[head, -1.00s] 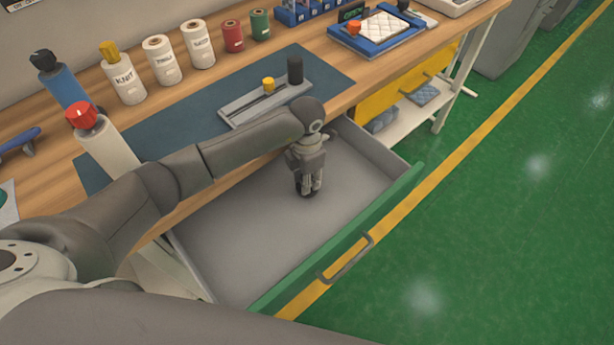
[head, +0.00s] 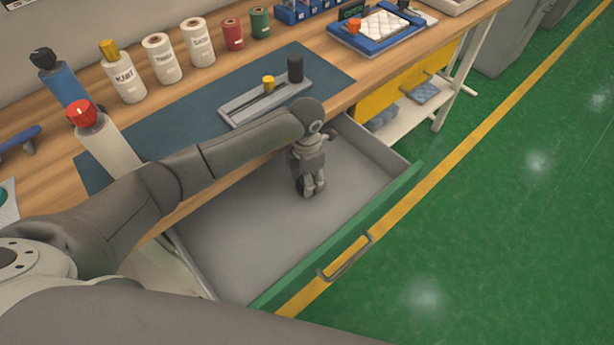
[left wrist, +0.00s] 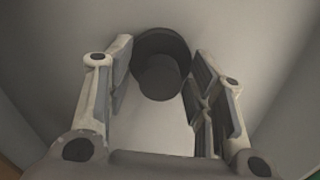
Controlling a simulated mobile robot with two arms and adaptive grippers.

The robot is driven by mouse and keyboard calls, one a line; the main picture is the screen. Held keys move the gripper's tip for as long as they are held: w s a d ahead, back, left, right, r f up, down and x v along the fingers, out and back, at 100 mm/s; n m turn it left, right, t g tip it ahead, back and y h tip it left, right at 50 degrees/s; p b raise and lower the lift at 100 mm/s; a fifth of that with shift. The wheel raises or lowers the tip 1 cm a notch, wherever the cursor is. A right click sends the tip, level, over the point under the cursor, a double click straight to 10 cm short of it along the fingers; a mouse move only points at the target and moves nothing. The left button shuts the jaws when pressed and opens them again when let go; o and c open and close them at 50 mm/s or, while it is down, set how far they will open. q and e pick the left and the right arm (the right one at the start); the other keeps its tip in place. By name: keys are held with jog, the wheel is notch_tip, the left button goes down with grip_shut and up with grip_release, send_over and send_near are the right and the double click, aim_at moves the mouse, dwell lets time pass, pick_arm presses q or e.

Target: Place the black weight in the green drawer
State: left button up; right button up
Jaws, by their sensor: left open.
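The green-fronted drawer (head: 240,245) is pulled out below the bench, with a grey inside and a green front panel. My left gripper (head: 311,190) points down inside it, toward its far part. In the left wrist view my left gripper (left wrist: 165,95) is open, with a finger on each side of the black weight (left wrist: 160,62). The weight is a dark round piece with a narrower knob, low at the drawer floor near the fingertips. In the head view only a dark sliver of it shows by the fingers. My right gripper is not in view.
On the bench's dark blue mat a grey tray (head: 240,113) bears a yellow-topped piece (head: 268,84) and a second black cylinder (head: 295,68). Labelled spools and bottles stand at the back left. The drawer floor around the gripper is clear.

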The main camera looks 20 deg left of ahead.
pick_arm(q)
notch_tip(320, 180, up, 12)
jog(key=b, duration=0.1)
jog(key=shift+b, duration=0.4)
jog(key=shift+s, duration=0.1)
